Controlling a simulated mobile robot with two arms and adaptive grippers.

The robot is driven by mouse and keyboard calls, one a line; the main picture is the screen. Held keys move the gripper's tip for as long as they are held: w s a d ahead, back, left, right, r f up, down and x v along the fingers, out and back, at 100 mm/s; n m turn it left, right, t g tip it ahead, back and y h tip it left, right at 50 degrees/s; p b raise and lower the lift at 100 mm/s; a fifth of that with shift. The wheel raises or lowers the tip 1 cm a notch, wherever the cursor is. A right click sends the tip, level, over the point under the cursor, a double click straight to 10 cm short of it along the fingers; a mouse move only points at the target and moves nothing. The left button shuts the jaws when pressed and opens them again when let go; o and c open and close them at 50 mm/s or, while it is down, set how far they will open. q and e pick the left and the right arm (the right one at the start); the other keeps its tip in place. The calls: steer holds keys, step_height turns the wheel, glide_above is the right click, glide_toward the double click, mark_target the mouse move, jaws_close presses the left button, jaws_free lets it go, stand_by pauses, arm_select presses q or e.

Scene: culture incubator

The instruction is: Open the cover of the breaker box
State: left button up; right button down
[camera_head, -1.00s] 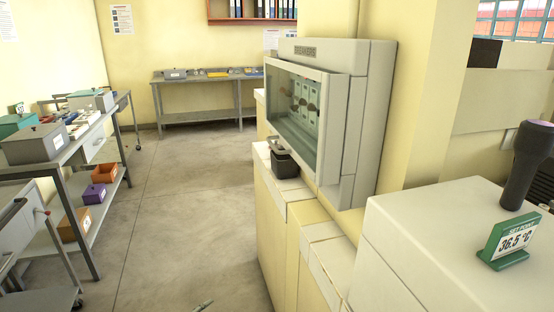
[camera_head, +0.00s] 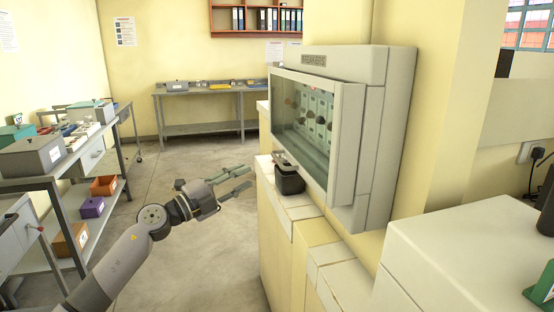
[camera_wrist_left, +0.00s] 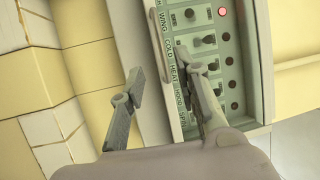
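The breaker box (camera_head: 378,150) is a grey cabinet on the wall at centre right in the head view. Its cover (camera_head: 347,140) is a pale frame around a clear pane, with switches visible behind it. It looks shut, though a small gap is hard to rule out. My left gripper (camera_head: 243,180) is open and empty, left of the box and apart from it, fingers pointing right. In the left wrist view the two spread fingers (camera_wrist_left: 160,64) show in front of the box's labelled switch panel (camera_wrist_left: 215,75), which has a red light. My right gripper is not in view.
A black container (camera_head: 289,178) stands on the tiled ledge (camera_head: 290,214) below the box. A white cabinet (camera_head: 470,250) is at the lower right. A bench with bins stands at the left. The floor between is clear.

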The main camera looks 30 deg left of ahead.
mark_target(277, 158)
arm_select(q)
steer(key=p+x, duration=0.2)
steer(key=x, duration=1)
steer(key=shift+w, duration=0.2)
steer(key=c, duration=0.7)
jaws_close()
